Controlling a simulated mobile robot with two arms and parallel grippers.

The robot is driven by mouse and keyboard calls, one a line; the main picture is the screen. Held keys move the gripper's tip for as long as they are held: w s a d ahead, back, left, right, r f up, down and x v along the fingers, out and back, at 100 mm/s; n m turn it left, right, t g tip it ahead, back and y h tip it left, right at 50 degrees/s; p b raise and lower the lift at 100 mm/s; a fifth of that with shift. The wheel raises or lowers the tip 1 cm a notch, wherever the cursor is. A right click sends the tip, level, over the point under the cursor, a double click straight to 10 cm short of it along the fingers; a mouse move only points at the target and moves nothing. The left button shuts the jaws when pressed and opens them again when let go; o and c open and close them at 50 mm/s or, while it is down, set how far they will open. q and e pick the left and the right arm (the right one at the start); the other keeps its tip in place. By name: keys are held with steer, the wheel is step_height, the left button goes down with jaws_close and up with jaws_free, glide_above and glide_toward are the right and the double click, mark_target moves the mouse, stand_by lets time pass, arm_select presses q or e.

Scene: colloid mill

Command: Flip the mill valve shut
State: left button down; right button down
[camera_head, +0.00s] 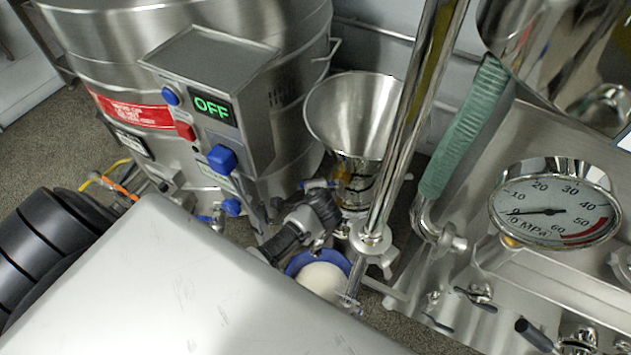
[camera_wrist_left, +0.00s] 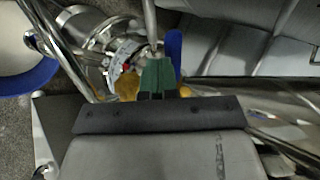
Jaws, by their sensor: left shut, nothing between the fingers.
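The mill stands under a steel funnel hopper (camera_head: 352,112). Its valve has a blue lever (camera_head: 318,184), seen in the head view just below the hopper. In the left wrist view the blue lever (camera_wrist_left: 174,50) stands right beside the green fingertips of my left gripper (camera_wrist_left: 157,75). The gripper is shut with nothing between its fingers. I cannot tell whether the fingertips touch the lever. Steel pipe fittings (camera_wrist_left: 95,40) of the mill lie to the left of the fingertips. In the head view the fingertips are hard to make out. My right gripper is not in view.
A blue-rimmed bowl (camera_head: 304,262) sits below the mill, close to my left gripper. A shiny vertical pipe (camera_head: 395,150) stands to its right. A steel tank with a control box reading OFF (camera_head: 212,106) stands behind. A pressure gauge (camera_head: 553,205) is at the right.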

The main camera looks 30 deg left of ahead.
arm_select(q)
steer(key=m+h+p, duration=0.1)
steer(key=w+a+m+t+p, duration=0.1)
steer(key=a+m+h+p, duration=0.1)
steer(key=shift+w+a+r+m+t+h, duration=0.15)
steer(key=shift+w+m+t+h, duration=0.15)
steer(key=shift+m, duration=0.1)
steer(key=shift+w+a+p, duration=0.25)
steer(key=shift+p, duration=0.1)
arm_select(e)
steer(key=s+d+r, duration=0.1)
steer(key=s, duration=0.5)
arm_select(q)
steer(key=shift+a, duration=0.1)
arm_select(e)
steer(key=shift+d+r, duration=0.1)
